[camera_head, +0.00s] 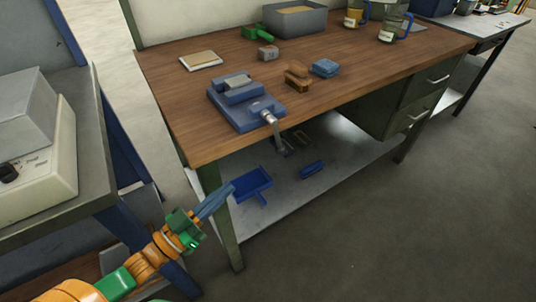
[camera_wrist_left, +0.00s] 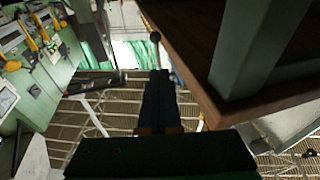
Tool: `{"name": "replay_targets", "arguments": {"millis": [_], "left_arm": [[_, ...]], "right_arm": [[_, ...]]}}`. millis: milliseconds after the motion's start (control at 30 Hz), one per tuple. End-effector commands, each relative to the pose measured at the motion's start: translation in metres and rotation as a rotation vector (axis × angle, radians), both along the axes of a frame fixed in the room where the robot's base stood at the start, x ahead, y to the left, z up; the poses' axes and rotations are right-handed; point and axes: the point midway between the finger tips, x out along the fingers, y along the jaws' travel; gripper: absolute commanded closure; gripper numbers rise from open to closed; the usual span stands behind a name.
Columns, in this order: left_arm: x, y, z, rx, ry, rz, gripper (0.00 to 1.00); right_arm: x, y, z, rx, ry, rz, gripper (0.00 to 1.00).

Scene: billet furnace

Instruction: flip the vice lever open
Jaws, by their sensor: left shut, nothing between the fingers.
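The blue vice (camera_head: 232,108) sits near the front edge of the wooden workbench. A small grey block (camera_head: 238,82) is on its top. Its metal lever (camera_head: 275,131) sticks out at the front and hangs down past the bench edge. My left gripper (camera_head: 229,189) is shut and empty, in front of the bench, lower than the lever and to its left, well apart from it. In the left wrist view the shut fingers (camera_wrist_left: 158,76) point up towards a thin rod with a round knob (camera_wrist_left: 155,37), which looks like the lever. My right gripper is not in view.
The workbench (camera_head: 170,110) has a green leg (camera_head: 220,215) close to my left gripper. The lower shelf holds a blue dustpan (camera_head: 254,181) and blue brush (camera_head: 312,169). Brown (camera_head: 297,76) and blue (camera_head: 326,67) blocks lie right of the vice. A grey-topped table (camera_head: 85,185) stands left.

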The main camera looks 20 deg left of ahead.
Motion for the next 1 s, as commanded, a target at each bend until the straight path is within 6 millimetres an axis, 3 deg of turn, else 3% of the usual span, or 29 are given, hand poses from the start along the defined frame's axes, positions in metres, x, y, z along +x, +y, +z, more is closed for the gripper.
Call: {"name": "replay_targets", "arguments": {"millis": [100,467,1000], "left_arm": [[-0.003,-0.001,0.009,-0.021,-0.04,-0.025,1.0],[0.003,-0.003,0.012,-0.021,-0.044,-0.024,1.0],[0.098,-0.051,0.037,-0.021,-0.045,-0.024,1.0]], "right_arm": [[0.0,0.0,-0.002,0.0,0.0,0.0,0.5],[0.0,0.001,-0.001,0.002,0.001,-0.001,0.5],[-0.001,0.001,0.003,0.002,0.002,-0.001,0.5]]}}
